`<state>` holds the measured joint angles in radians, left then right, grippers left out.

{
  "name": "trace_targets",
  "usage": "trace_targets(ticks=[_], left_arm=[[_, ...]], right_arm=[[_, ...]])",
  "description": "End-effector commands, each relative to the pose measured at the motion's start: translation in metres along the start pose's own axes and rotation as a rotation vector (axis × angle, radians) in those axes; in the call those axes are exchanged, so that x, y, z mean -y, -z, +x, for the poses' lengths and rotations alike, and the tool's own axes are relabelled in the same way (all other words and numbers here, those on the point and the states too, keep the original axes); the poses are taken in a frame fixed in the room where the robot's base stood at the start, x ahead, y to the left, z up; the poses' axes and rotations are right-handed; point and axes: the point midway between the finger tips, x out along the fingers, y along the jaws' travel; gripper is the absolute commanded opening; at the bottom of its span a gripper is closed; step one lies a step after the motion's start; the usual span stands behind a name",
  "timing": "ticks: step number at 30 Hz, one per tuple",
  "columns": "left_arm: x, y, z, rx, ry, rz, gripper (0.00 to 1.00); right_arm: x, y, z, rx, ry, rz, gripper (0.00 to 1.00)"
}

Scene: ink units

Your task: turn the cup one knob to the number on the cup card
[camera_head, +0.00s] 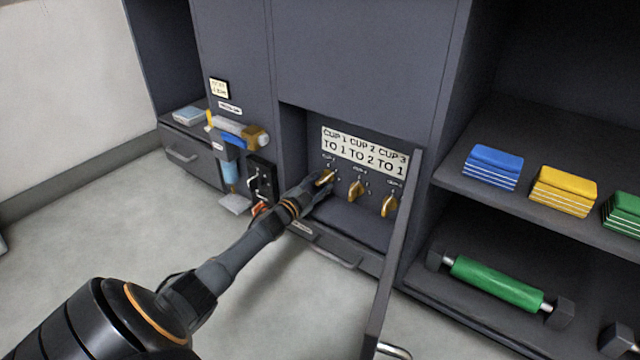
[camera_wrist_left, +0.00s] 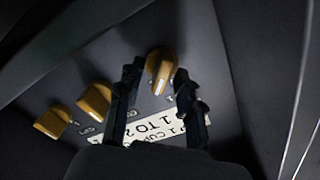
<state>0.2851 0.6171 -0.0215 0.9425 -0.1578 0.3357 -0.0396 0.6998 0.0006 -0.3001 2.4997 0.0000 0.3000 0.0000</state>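The cup card (camera_head: 364,152) is a white plate reading CUP 1 TO 1, CUP 2 TO 2, CUP 3 TO 1. Below it is a row of three yellow knobs. The cup one knob (camera_head: 326,177) is the leftmost, partly hidden by my left gripper (camera_head: 319,186). In the left wrist view the cup one knob (camera_wrist_left: 161,70) shows between the two fingertips of my left gripper (camera_wrist_left: 158,80), which are apart with room around its handle. Contact cannot be told. The cup two knob (camera_head: 356,190) and cup three knob (camera_head: 389,206) are to its right. My right gripper is out of view.
An open door (camera_head: 398,250) stands out from the recess on the right. A dark switch box (camera_head: 262,180) is on the left. Shelves at right hold blue (camera_head: 493,166), yellow (camera_head: 564,190) and green stacks, and a green roller (camera_head: 497,284).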

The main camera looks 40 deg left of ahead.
Motion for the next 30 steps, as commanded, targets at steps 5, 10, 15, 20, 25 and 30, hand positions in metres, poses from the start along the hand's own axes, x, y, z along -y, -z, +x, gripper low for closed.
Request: trace_targets(ticks=[5, 10, 15, 20, 25, 30], left_arm=[[0.000, -0.001, -0.003, 0.001, -0.001, 0.000, 0.36], [-0.001, -0.002, -0.021, 0.002, -0.002, 0.001, 0.36], [-0.002, -0.002, -0.053, 0.002, -0.003, 0.001, 0.36], [-0.002, -0.001, -0.084, 0.001, -0.003, -0.001, 0.36], [-0.002, -0.001, -0.108, 0.001, -0.002, -0.001, 0.36], [0.000, 0.000, -0.119, 0.000, -0.001, 0.000, 0.36]], right_arm=[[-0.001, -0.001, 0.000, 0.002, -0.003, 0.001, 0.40], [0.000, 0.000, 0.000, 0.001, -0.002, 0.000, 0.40], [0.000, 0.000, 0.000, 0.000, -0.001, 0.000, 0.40], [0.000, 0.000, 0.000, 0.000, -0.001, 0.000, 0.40], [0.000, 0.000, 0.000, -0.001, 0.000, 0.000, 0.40], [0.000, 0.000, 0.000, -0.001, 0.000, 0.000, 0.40]])
